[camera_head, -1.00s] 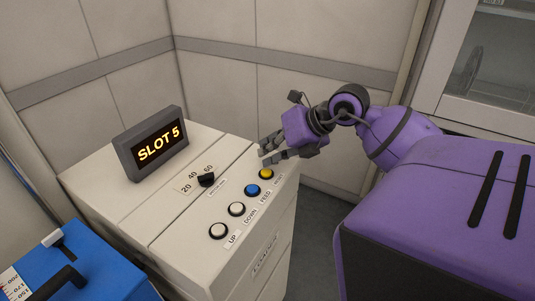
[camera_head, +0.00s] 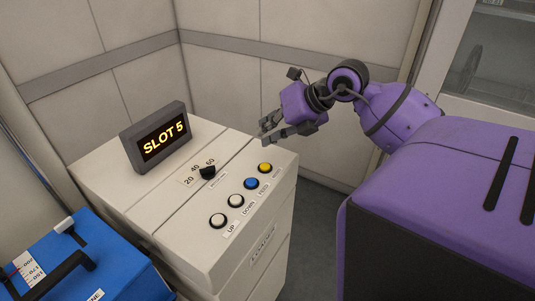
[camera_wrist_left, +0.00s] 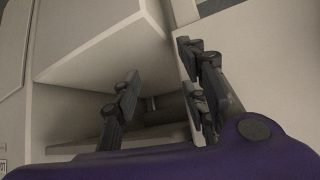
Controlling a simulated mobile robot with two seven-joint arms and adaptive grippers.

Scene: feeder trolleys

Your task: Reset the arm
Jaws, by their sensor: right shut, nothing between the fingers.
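My right arm is purple and reaches in from the right in the head view. Its dark-fingered right gripper (camera_head: 268,133) is shut and empty, in the air behind and above the yellow button (camera_head: 265,168), apart from it. My left gripper (camera_wrist_left: 160,92) shows only in the left wrist view, its dark fingers spread apart with nothing held between them. The white feeder cabinet (camera_head: 110,175) carries a display (camera_head: 155,137) that reads "SLOT 5" in yellow.
The cabinet top also has a black knob (camera_head: 208,172), a blue button (camera_head: 251,184) and two white buttons (camera_head: 236,200). A blue case (camera_head: 75,262) with a dark handle sits at lower left. Pale panelled walls (camera_head: 225,75) close in the back. Dark floor shows right of the cabinet.

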